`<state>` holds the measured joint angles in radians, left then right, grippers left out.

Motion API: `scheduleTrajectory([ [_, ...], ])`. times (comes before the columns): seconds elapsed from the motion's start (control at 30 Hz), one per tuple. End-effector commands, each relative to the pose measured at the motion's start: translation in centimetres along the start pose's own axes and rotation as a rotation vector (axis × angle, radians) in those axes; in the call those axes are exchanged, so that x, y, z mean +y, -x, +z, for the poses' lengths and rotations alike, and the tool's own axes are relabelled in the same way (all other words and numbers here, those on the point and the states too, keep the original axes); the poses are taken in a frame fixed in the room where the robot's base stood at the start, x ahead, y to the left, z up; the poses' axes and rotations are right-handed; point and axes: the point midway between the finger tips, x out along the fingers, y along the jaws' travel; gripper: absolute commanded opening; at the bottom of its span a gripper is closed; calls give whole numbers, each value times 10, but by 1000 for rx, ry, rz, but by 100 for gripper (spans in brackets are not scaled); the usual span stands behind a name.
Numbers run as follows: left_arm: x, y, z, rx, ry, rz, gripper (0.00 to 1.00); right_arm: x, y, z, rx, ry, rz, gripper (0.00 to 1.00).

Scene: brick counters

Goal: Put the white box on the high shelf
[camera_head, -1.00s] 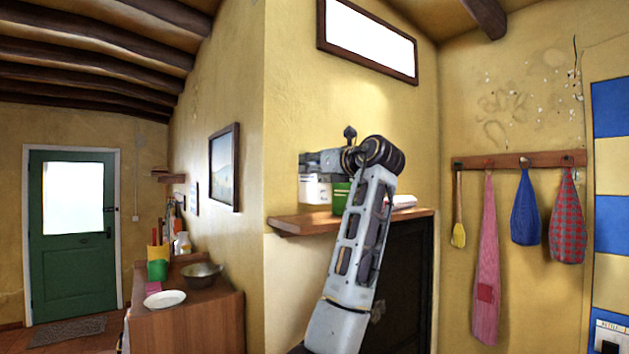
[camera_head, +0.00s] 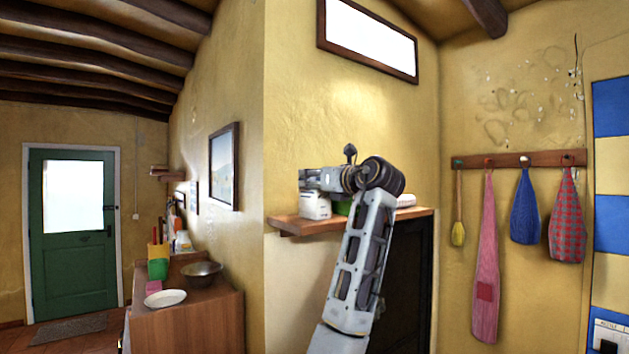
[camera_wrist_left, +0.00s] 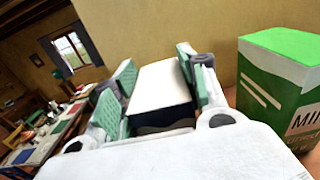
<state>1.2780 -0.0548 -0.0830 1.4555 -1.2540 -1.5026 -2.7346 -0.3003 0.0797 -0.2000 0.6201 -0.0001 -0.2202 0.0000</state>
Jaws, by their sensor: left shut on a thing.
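The white box (camera_head: 315,206) is at the left end of the high wooden shelf (camera_head: 285,225), upright, its bottom at or very close to the board. I cannot tell for sure whether it bears on the wood. My left gripper (camera_head: 312,181) is above it, shut on its upper part. In the left wrist view, the white box (camera_wrist_left: 162,82) sits between the two green-padded fingers. My right gripper is in neither view.
A green and white carton (camera_wrist_left: 275,88) stands on the shelf close beside the gripper, mostly hidden behind my arm in the head view (camera_head: 342,208). A white item (camera_head: 405,200) lies at the shelf's right end. A lower counter (camera_head: 190,315) holds a bowl and plate.

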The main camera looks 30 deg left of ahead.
Motion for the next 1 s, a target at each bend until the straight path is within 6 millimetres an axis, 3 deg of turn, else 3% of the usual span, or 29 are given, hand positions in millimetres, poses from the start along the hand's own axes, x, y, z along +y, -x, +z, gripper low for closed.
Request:
scheduleTrajectory([
  [0.07, 0, 0, -2, 0, 0, 0, 18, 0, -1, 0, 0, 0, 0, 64],
  [0.1, 0, 0, -2, 0, 0, 0, 45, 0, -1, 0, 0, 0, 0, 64],
  [0.27, 0, 0, -2, 0, 0, 0, 64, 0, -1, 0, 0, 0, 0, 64],
  [0.73, 0, 0, 2, 0, 0, 0, 64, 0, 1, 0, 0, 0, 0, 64],
  [1.0, 0, 24, 0, -1, 2, -3, 64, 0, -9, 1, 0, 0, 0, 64],
])
